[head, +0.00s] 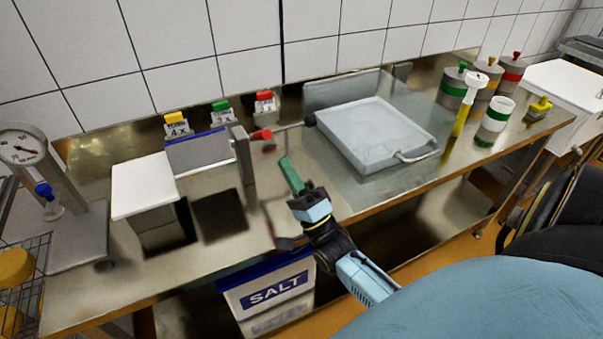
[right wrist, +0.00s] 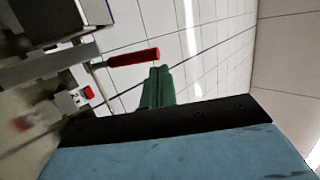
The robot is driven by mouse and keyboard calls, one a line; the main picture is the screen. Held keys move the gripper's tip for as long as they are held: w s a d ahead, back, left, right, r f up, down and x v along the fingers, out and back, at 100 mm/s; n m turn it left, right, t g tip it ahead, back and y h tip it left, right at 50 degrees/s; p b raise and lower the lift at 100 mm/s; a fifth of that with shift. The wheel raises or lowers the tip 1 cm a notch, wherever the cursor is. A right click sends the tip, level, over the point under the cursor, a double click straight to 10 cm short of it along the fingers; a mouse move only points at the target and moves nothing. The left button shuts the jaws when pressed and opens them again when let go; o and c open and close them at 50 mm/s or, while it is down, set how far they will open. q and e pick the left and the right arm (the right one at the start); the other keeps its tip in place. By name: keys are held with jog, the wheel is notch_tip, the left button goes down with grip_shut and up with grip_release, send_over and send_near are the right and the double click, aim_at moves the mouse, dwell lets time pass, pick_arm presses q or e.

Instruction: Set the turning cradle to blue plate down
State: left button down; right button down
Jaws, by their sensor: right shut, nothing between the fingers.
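The turning cradle (head: 205,153) stands left of centre in the head view, a grey body with a blue strip along its upper back edge, beside a grey post (head: 243,156). A red handle (head: 261,135) sticks out at its right; in the right wrist view the red handle (right wrist: 133,58) lies just beyond my fingertips. My right gripper (head: 291,175), with green fingers, is shut and empty, in front and to the right of the handle, apart from it in the head view. The cradle's underside is hidden. My left gripper is not in view.
A white-topped block (head: 145,185) stands left of the cradle. Tags with yellow, green and red tops (head: 265,102) stand behind it. A shallow tray (head: 375,133) lies to the right. A salt bin (head: 270,293) is below the table's front edge.

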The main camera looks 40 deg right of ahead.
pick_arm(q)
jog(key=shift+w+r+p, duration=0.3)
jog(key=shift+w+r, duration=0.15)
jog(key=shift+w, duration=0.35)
pick_arm(e)
jog(key=x, duration=0.4)
jog(key=shift+w, duration=0.1)
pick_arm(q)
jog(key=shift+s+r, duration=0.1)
pick_arm(e)
jog(key=shift+r, duration=0.1)
